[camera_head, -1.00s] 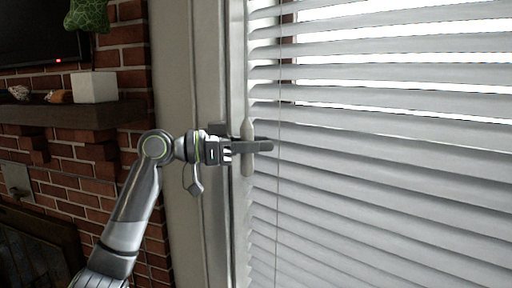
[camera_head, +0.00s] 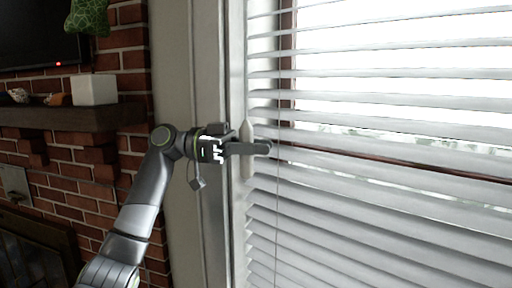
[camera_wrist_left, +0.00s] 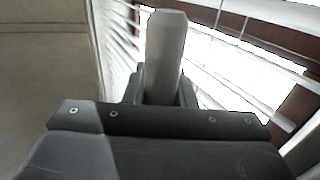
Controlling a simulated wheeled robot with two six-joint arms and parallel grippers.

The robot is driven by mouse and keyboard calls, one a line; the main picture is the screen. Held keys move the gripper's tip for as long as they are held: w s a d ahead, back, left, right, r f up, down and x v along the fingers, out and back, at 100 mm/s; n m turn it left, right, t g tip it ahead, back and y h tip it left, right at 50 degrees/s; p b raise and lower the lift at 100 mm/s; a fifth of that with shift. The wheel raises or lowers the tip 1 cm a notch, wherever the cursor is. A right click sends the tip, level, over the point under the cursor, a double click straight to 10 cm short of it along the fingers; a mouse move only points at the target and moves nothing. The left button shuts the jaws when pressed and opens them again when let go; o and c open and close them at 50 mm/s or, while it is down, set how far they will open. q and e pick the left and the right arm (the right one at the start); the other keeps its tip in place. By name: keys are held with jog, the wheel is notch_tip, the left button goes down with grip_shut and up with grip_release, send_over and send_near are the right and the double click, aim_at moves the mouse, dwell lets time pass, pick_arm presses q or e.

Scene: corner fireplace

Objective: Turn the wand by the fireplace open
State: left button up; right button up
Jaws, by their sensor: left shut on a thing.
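The wand (camera_head: 247,170) is a pale, upright rod hanging at the left edge of the window blind (camera_head: 370,185). My left gripper (camera_head: 256,148) reaches in from the left and is shut on the wand, with its fingers across the rod's middle. In the left wrist view the wand (camera_wrist_left: 165,50) stands up between the gripper's dark fingers (camera_wrist_left: 160,88). The blind's slats are tilted partly open, with bright daylight between them in the upper part. The lower slats look more closed. My right gripper is out of view.
A brick fireplace wall (camera_head: 75,190) with a dark wood mantel (camera_head: 75,115) stands at the left. A thin cord (camera_head: 278,210) hangs in front of the slats.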

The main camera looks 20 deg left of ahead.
pick_arm(q)
jog(key=o, duration=1)
jog(key=a+b, duration=0.2)
jog(key=a, duration=0.3)
jog(key=s+a+b, duration=0.1)
jog(key=a+b, duration=0.1)
jog(key=a, duration=0.4)
jog(key=a+b, duration=0.2)
jog(key=a, duration=0.4)
jog(key=shift+s+a, duration=0.15)
jog(key=shift+s, duration=0.1)
